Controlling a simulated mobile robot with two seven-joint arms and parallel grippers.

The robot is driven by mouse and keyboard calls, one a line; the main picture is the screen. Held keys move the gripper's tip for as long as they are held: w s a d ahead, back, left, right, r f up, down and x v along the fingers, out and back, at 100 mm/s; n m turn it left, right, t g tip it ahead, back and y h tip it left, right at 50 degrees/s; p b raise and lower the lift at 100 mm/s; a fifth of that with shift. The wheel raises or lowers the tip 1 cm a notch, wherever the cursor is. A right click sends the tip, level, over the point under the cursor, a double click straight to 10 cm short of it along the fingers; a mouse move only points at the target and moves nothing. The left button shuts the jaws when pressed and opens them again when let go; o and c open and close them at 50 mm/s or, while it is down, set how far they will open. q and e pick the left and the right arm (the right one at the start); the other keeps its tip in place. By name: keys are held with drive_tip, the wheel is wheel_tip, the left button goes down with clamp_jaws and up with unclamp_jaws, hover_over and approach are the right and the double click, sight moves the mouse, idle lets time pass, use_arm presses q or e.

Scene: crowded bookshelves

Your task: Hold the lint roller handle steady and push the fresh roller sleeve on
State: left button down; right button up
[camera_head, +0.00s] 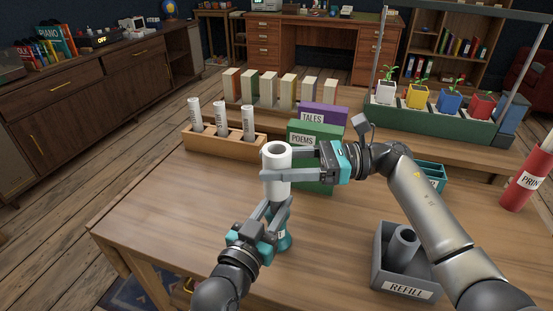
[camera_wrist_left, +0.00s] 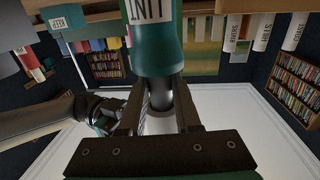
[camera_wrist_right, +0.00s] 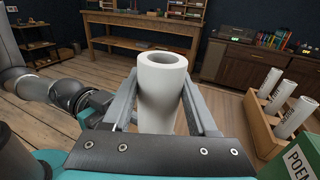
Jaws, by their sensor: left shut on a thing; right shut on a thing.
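A white hollow roller sleeve (camera_head: 277,160) stands upright in my right gripper (camera_head: 268,177), whose fingers are shut on it; its open top shows in the right wrist view (camera_wrist_right: 161,85). Below it, my left gripper (camera_head: 275,212) is shut on the teal lint roller handle (camera_head: 285,242). In the left wrist view the handle (camera_wrist_left: 154,45) carries a partly cut-off label, and a dark grey shaft (camera_wrist_left: 155,102) shows beyond it between the fingers. In the head view the sleeve is above the handle. The fingers hide where they meet, so I cannot tell how far they overlap.
A grey REFILL box (camera_head: 411,291) with a grey tube stands at the table's right. A wooden rack (camera_head: 231,145) with several labelled white rolls is behind left. Green POEMS (camera_head: 307,132) and purple TALES (camera_head: 322,114) boxes stand close behind my right gripper. The left tabletop is clear.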

drive_tip(key=shift+f, duration=1.1)
drive_tip(key=o, duration=1.4)
drive_tip(key=shift+r, duration=0.1)
drive_tip(key=shift+r, duration=5.05)
